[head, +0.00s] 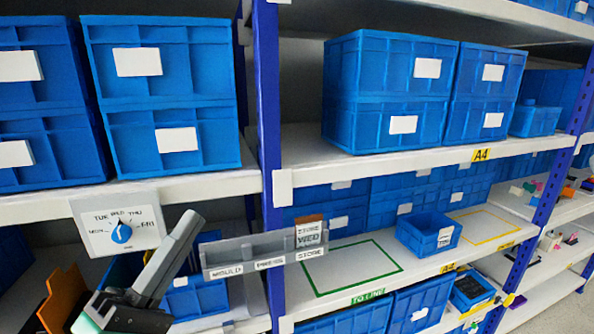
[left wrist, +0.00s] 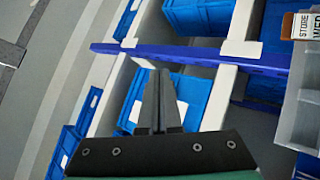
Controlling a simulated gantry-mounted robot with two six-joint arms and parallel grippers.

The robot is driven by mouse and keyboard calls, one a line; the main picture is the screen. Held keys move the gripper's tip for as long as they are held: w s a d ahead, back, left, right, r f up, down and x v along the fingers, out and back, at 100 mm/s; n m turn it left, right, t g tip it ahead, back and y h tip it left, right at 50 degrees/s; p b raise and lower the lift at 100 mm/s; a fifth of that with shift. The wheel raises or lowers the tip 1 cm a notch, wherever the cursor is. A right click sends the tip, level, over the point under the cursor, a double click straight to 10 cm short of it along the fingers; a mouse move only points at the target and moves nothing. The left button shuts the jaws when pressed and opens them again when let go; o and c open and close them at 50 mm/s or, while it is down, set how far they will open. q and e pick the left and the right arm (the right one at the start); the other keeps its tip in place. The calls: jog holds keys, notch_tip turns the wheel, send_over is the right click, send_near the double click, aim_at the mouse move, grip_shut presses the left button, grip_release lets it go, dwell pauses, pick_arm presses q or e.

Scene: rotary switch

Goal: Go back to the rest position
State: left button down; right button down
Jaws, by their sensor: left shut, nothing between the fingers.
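The rotary switch is a white panel (head: 90,237) at the left of the head view, with day names around a blue round knob (head: 121,233). The knob's light pointer appears to point upward, near WED; its exact setting is too small to be sure of. My left gripper (head: 192,220) is just to the right of the panel, apart from the knob in the picture, its fingers angled up and right. In the left wrist view the fingers (left wrist: 158,80) are together with nothing between them. The switch is not visible in the left wrist view. My right gripper is not in view.
A grey label rail (head: 240,259) with a WED card (head: 310,236) runs right of my left gripper. A blue shelf post (head: 268,110) stands behind. Shelves hold blue bins (head: 390,90). A small blue bin (head: 428,233) sits between green and yellow outlined areas.

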pick_arm(q)
jog(key=s+d+r+m+t, duration=0.3)
jog(key=s+r+m, duration=0.6)
jog(key=r, duration=0.2)
jog(key=s+a+m+t+y, duration=0.25)
jog(key=a+y, duration=0.35)
jog(key=y, duration=0.3)
notch_tip(320, 180, up, 25)
jog(key=m+p, duration=0.2)
jog(key=p, duration=2.3)
jog(key=shift+w+r, duration=0.2)
jog(key=shift+w, duration=0.15)
jog(key=shift+g, duration=0.25)
